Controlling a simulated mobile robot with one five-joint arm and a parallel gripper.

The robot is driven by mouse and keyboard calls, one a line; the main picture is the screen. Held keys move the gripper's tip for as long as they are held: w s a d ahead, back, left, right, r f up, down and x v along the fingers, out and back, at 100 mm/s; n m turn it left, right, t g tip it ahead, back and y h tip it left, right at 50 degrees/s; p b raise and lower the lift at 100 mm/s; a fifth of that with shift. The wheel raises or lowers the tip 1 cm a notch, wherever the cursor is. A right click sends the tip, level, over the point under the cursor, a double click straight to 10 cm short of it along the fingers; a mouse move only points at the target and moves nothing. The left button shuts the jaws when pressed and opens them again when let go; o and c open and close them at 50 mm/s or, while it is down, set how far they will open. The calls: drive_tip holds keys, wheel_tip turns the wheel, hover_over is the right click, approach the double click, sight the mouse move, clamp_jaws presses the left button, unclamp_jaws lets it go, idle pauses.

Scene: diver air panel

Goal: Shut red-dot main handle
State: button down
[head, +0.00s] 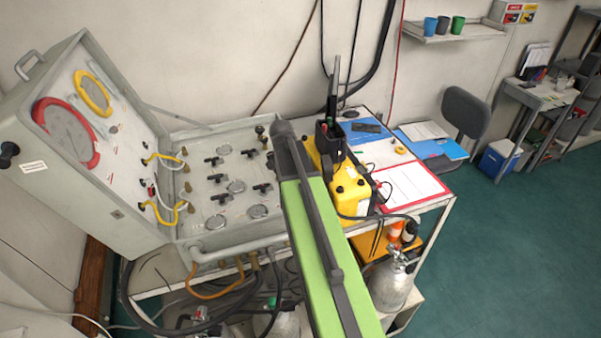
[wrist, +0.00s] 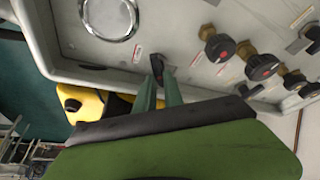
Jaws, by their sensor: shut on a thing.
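In the wrist view, my gripper (wrist: 162,76) reaches the edge of the pale valve panel (wrist: 185,22), its two fingers close together. It is shut on a small black handle (wrist: 168,59) there, mostly hidden by the fingers. I cannot see a red dot on this handle. To its right, two black knobs with red marks, one nearer (wrist: 219,46) and one farther (wrist: 262,66), sit on brass fittings, apart from the fingers. In the head view, the valve panel (head: 207,190) carries several black handles; my green arm hides the gripper and its right edge.
A round gauge (wrist: 109,15) is left of the fingers in the wrist view. In the head view, the raised case lid (head: 125,170) with hoses stands left. A yellow unit (head: 351,195) stands close right of my arm. A red-edged sheet (head: 408,183) lies beyond it.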

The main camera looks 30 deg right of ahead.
drive_tip(key=m, duration=0.2)
drive_tip(key=m+g, duration=0.1)
drive_tip(key=m, duration=0.1)
drive_tip(key=shift+w+g, duration=0.15)
drive_tip(key=shift+g, duration=0.15)
drive_tip(key=shift+m+g, duration=0.4)
drive_tip(key=shift+m, duration=1)
drive_tip(key=c, duration=1.7)
unclamp_jaws()
drive_tip(key=shift+f, duration=0.1)
drive_tip(key=shift+c, duration=0.2)
